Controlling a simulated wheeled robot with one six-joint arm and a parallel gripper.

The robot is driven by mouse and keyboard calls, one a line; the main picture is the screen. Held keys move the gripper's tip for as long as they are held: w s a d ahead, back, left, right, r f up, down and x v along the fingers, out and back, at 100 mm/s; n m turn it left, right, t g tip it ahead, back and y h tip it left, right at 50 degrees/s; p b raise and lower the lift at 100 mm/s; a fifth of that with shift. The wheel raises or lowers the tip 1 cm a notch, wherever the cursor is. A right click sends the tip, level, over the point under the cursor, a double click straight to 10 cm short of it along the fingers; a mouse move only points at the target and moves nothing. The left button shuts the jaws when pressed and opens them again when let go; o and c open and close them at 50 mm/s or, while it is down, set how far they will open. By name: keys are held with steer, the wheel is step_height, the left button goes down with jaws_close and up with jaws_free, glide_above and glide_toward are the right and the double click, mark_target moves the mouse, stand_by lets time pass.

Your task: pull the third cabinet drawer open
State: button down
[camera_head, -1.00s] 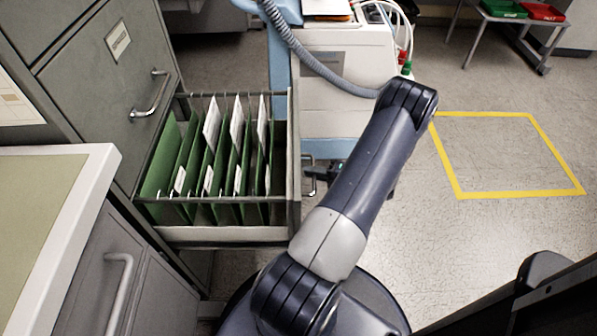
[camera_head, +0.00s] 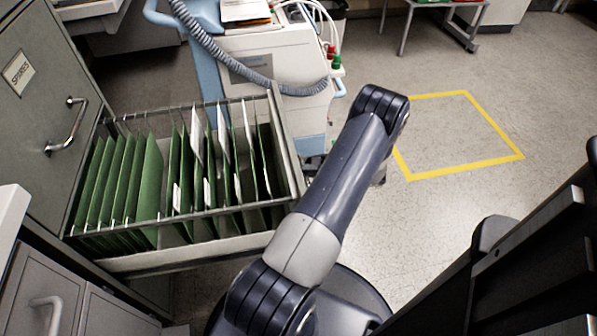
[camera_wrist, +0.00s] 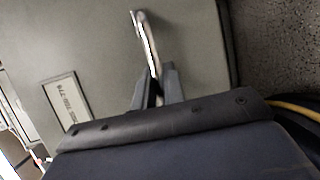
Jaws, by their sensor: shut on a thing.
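The grey filing cabinet (camera_head: 35,125) stands at the left in the head view. One of its drawers (camera_head: 190,245) is pulled far out and shows green hanging files (camera_head: 145,190) with white papers. The closed drawer above it has a metal handle (camera_head: 70,125) and a label. In the wrist view the drawer front (camera_wrist: 90,50) fills most of the picture, with a label (camera_wrist: 66,102) at the left. My gripper (camera_wrist: 158,85) is shut on the metal bar handle (camera_wrist: 146,40) of this drawer. In the head view my arm hides the gripper.
A white and blue medical cart (camera_head: 265,80) with a grey hose stands behind the drawer. A yellow floor square (camera_head: 460,135) lies on open floor at the right. A counter with a grey cabinet (camera_head: 50,295) is at the lower left.

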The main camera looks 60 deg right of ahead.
steer(key=shift+s+d+f, duration=0.1)
steer(key=shift+s+d, duration=0.05)
steer(key=shift+s, duration=0.05)
stand_by(0.3)
steer(key=c, duration=1.5)
jaws_free()
steer(key=p+v, duration=0.1)
steer(key=v, duration=1)
steer(key=shift+p, duration=0.35)
steer(key=shift+w, duration=0.15)
steer(key=shift+b+x, duration=0.8)
steer(key=shift+x, duration=4.85)
